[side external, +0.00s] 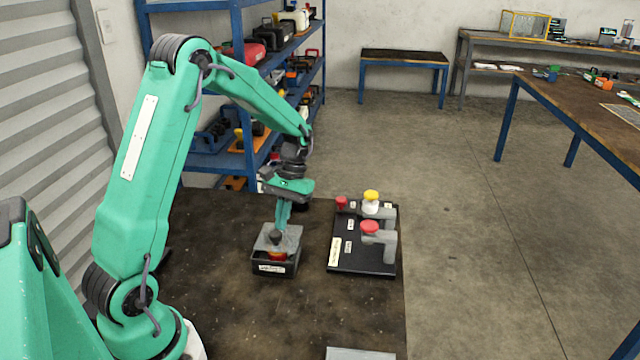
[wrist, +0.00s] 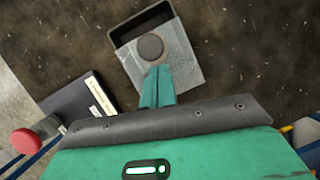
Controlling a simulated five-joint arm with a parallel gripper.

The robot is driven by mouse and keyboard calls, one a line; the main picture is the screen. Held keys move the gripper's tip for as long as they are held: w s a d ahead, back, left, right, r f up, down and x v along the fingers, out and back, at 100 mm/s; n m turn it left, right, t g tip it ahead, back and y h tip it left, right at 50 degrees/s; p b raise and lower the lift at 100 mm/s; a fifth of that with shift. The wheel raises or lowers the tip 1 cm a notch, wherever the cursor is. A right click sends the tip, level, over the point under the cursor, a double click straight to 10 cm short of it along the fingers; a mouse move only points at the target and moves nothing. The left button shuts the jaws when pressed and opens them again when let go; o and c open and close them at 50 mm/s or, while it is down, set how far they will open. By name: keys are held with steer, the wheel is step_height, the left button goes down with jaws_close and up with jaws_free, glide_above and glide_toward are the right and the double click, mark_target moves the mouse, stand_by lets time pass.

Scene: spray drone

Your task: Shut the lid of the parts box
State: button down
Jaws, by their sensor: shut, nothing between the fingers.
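The parts box (side external: 274,268) is a small dark open-topped box with a white label on its front, on the brown tabletop. Its grey lid (side external: 290,240) covers only part of it, and red and orange contents show at the front opening. In the wrist view the lid (wrist: 182,68) leaves a dark strip of the box (wrist: 143,24) uncovered at the far side. A round dark knob (wrist: 150,46) sits on the lid. My gripper (side external: 281,228) is shut and empty, pointing down at the lid close behind the knob. I cannot tell whether its fingertips touch.
A black panel (side external: 340,262) with red knobs (side external: 369,227) and a yellow-topped knob (side external: 371,195) stands to the right of the box. A grey flat piece (side external: 358,354) lies at the table's front edge. The tabletop (side external: 225,310) in front of the box is clear.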

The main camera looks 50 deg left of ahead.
mark_target(277, 234)
steer(key=shift+s+d, duration=0.1)
stand_by(0.3)
steer(key=shift+s+d, duration=1.25)
steer(key=shift+s, duration=0.05)
steer(key=shift+w+a, duration=0.45)
steer(key=shift+w, duration=0.25)
steer(key=shift+w+a+r, duration=0.1)
steer(key=shift+w+a, duration=0.25)
steer(key=shift+w, duration=0.3)
steer(key=shift+w+a, duration=0.35)
steer(key=shift+w, duration=0.25)
steer(key=v, duration=1)
steer(key=shift+s+a, duration=0.25)
